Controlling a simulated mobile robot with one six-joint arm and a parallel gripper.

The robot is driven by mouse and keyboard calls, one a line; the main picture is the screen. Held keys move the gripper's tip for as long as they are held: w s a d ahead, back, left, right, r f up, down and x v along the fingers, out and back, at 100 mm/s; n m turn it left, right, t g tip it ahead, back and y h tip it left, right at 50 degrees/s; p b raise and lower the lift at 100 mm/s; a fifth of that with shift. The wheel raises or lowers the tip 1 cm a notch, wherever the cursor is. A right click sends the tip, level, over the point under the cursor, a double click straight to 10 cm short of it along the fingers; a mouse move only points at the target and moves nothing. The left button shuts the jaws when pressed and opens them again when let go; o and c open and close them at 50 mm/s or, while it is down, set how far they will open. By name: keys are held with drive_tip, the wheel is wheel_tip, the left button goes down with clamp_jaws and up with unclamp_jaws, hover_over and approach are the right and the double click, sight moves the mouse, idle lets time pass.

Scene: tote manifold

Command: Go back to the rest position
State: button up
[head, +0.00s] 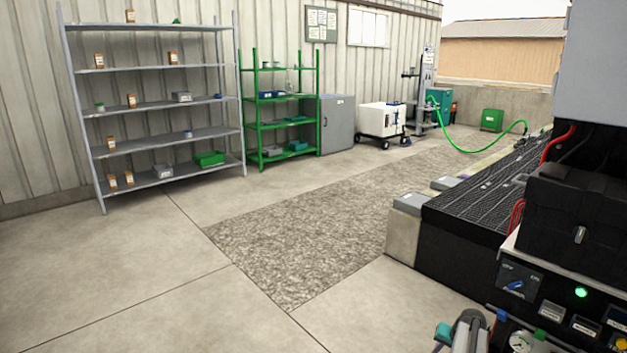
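I cannot make out my gripper or its fingertips in the head view. Several parts crowd the bottom right edge, among them a grey cylinder (468,331) with teal pieces beside it and a round gauge (521,342). They are cut off by the frame, and I cannot tell what they belong to.
A grey shelf rack (160,108) and a green rack (283,125) with small items stand along the wall, beside a grey cabinet (337,124) and a white wheeled unit (381,119). A black grated platform (470,205) stands right. Floor at left and centre is clear.

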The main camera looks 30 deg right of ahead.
drive_tip(key=w+a+f+n+y+p, duration=0.1)
drive_tip(key=w+a, duration=0.2)
drive_tip(key=a, duration=0.3)
drive_tip(key=w+a+f+n+g+p, duration=0.1)
drive_tip(key=w+a, duration=0.2)
drive_tip(key=a, duration=0.3)
drive_tip(key=w+a+f+n+y+p, duration=0.1)
drive_tip(key=w+a+f, duration=0.15)
drive_tip(key=a, duration=0.35)
drive_tip(key=a+f+n+g+y+p, duration=0.1)
drive_tip(key=a+f+n+g+p, duration=0.2)
drive_tip(key=a, duration=1.8)
drive_tip(key=s+a+n+g+p, duration=0.2)
drive_tip(key=s+a+n+p, duration=0.1)
drive_tip(key=s+a, duration=0.65)
drive_tip(key=s+a+n+g+p, duration=0.2)
drive_tip(key=s+a, duration=0.5)
drive_tip(key=a, duration=0.5)
drive_tip(key=s+r+g+h, duration=0.1)
drive_tip(key=s+r, duration=0.1)
drive_tip(key=s, duration=0.4)
drive_tip(key=shift+s+d+h, duration=0.25)
drive_tip(key=shift+d+h, duration=0.1)
drive_tip(key=shift+h, duration=0.05)
